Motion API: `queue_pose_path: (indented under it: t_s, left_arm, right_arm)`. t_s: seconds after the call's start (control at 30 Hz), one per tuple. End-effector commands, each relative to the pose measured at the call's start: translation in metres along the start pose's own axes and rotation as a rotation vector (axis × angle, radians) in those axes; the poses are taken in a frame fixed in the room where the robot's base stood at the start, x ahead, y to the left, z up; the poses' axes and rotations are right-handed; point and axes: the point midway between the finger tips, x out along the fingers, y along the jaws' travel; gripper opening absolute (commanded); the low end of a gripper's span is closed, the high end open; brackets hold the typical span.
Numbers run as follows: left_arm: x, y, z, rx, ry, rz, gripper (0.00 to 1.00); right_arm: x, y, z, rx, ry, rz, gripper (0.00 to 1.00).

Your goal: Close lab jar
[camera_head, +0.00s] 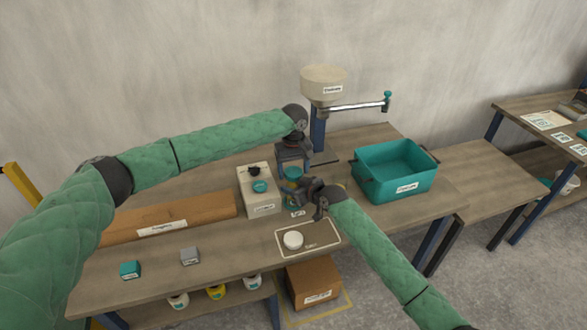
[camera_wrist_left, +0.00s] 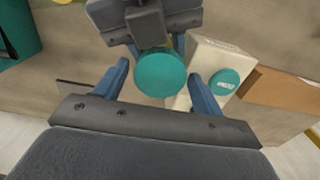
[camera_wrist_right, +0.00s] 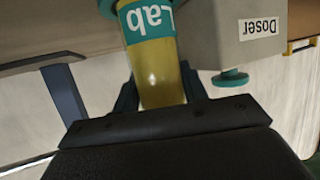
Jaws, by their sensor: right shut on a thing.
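The lab jar (camera_wrist_right: 160,80) has a yellow body and a teal band with white "Lab" lettering in the right wrist view. My right gripper (camera_head: 314,198) is shut on the jar's body. A round teal lid (camera_wrist_left: 160,73) shows from above in the left wrist view, and its teal also shows in the head view (camera_head: 292,173). My left gripper (camera_wrist_left: 159,72) is open over it, one finger on each side with narrow gaps. The right gripper's dark body shows just beyond the lid. I cannot tell whether the lid is fully seated on the jar.
The pale doser box (camera_head: 258,203) with a teal disc stands left of the grippers. A teal crate (camera_head: 372,184) is at right. A post with a pale drum (camera_head: 324,82) and side arm stands behind. A white round piece (camera_head: 293,240) lies in front. Two small cubes lie front left.

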Motion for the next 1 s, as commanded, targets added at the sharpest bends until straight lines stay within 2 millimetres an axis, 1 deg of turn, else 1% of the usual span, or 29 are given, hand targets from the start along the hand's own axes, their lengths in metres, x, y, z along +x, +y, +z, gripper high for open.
queue_pose_path:
  t_s: [0.03,0.1,0.2,0.4,0.7,1.0]
  left_arm:
    - [-0.0001,0.0000,0.0000,0.000,0.000,0.000,0.58]
    - [-0.0001,0.0000,-0.0001,0.000,0.000,0.000,0.44]
    - [-0.0001,0.0000,-0.0001,0.000,0.000,0.000,0.27]
    - [-0.0001,0.0001,0.0000,0.025,0.000,0.001,0.27]
    - [0.0000,0.0000,-0.0002,0.268,0.000,0.001,0.27]
    - [-0.0001,-0.0003,-0.0004,0.295,0.000,0.000,0.27]
  right_arm:
    - [0.0000,0.0000,0.0001,0.000,0.000,0.000,0.00]
    - [0.0000,0.0000,0.0001,0.000,0.000,0.000,0.00]
    - [0.0000,-0.0001,0.0002,0.000,0.000,0.000,0.00]
    - [0.0000,-0.0001,0.0002,0.000,0.000,0.000,0.00]
    - [0.0000,-0.0003,0.0001,0.000,0.000,0.000,0.00]
    - [0.0001,-0.0003,0.0003,0.000,0.000,0.000,0.00]
